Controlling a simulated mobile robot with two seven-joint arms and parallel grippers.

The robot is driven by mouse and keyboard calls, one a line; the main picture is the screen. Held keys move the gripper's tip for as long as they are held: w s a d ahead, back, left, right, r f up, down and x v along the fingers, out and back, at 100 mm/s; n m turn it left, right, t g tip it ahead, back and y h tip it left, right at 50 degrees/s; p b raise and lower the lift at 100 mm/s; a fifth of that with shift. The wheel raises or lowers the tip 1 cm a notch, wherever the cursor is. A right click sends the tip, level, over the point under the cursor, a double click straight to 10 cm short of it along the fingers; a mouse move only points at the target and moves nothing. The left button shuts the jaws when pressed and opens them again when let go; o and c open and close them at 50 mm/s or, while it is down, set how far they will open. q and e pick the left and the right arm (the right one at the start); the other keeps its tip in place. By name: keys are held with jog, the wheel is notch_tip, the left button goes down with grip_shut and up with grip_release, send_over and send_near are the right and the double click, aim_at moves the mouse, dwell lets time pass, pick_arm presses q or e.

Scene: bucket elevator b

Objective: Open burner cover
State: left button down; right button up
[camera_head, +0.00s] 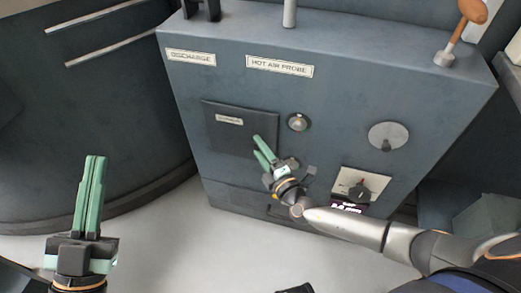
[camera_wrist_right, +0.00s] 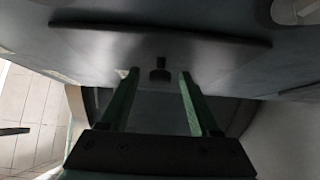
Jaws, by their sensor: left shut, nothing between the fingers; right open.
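The burner cover (camera_head: 225,137) is a dark square panel with a small label, flat against the front of the blue-grey cabinet; it looks closed. In the right wrist view the cover (camera_wrist_right: 215,50) is a dark plate with a small dark knob (camera_wrist_right: 160,74) near its edge. My right gripper (camera_head: 259,147) is open at the cover's right side, its green fingers on either side of the knob in the wrist view; contact cannot be told. In the head view the gripper hides the knob. My left gripper (camera_head: 95,160) is shut and empty, away at the lower left.
The cabinet front (camera_head: 330,100) also carries a round metal knob (camera_head: 298,122), a round dial (camera_head: 389,136) and a switch plate (camera_head: 353,187). A lever with an orange handle (camera_head: 474,12) stands on top. Open floor (camera_head: 170,240) lies in front; a large dark drum is at left.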

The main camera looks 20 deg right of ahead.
grip_shut()
dwell(0.5)
dwell(0.9)
